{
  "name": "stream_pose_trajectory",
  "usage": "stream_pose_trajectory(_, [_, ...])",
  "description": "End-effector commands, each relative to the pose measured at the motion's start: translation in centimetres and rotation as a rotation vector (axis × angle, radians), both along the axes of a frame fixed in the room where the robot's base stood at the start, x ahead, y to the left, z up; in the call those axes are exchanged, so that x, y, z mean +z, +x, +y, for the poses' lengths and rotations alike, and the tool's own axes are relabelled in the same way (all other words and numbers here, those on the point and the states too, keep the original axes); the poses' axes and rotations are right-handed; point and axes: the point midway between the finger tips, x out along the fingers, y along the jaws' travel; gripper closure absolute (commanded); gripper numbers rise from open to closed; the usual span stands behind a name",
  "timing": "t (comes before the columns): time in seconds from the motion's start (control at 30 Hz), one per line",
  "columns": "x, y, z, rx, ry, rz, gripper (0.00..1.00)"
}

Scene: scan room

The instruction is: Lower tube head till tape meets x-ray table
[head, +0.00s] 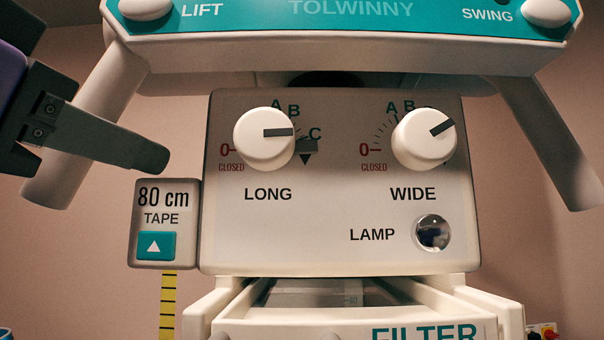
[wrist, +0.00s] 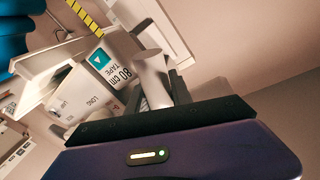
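The tube head (head: 330,230) faces me in the head view, with LONG and WIDE knobs and a lamp button. On its left is the "80 cm" tape box (head: 166,222), also in the wrist view (wrist: 110,65). A yellow marked tape (head: 167,305) hangs from it and leaves the frame at the bottom; it shows in the wrist view too (wrist: 84,17). My gripper (head: 150,156) lies across the tube head's left handle (head: 60,178). One finger passes in front; the other is mostly hidden. The wrist view shows the handle (wrist: 150,80) at the fingers. Its grip is unclear. The tape's end and the x-ray table are not identifiable.
The teal bar (head: 350,22) above carries LIFT (head: 146,8) and SWING (head: 548,12) buttons. The filter drawer (head: 410,330) juts out below the head. The right handle (head: 555,150) is free. A blue object (wrist: 20,40) fills the wrist view's upper left.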

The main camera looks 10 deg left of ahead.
Motion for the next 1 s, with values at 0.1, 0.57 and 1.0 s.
stream_pose_trajectory(0.1, [-0.01,-0.02,-0.02,0.000,0.000,0.000,1.00])
stream_pose_trajectory(0.57, [-0.01,-0.04,-0.02,-0.001,0.000,0.000,1.00])
stream_pose_trajectory(1.0, [-0.01,-0.06,-0.02,-0.001,0.000,0.000,1.00])
